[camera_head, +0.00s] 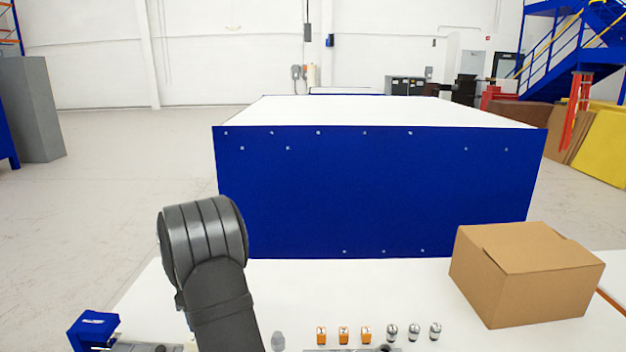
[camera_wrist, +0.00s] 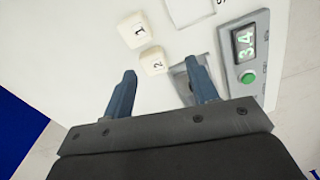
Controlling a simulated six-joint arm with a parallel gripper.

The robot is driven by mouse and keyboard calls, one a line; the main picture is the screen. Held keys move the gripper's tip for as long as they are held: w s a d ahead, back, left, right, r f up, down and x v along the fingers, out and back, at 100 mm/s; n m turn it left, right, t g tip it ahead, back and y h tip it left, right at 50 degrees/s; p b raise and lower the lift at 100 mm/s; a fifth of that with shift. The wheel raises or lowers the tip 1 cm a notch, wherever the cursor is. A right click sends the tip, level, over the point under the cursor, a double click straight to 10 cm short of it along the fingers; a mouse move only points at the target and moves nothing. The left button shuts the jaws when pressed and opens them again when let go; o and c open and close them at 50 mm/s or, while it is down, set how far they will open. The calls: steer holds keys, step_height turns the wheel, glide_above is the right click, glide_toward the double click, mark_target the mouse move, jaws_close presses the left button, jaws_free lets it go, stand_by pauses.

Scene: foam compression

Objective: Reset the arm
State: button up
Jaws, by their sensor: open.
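My gripper (camera_wrist: 161,72) is open, its two blue-grey fingers apart with nothing seen between them. Two cream blocks, marked 1 (camera_wrist: 134,30) and 2 (camera_wrist: 153,61), lie beyond the fingertips in the wrist view. Block 2 is the nearer one. In the head view, my dark arm rises at the lower left; the gripper itself is not visible there.
A cardboard box (camera_head: 527,272) stands at the right of the white table (camera_head: 290,285). Several small orange cubes (camera_head: 343,335) and silver weights (camera_head: 414,332) line the near edge. A blue object (camera_head: 92,328) sits at lower left. A large blue-sided bench (camera_head: 375,190) stands behind.

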steer(key=s+a+f+n, duration=0.1)
steer(key=a+f+n, duration=0.1)
steer(key=a, duration=1.1)
steer(key=shift+s+f, duration=0.15)
steer(key=shift+f, duration=0.05)
steer(key=d+r+m, duration=0.2)
steer(key=d+m, duration=0.2)
steer(key=d, duration=1.7)
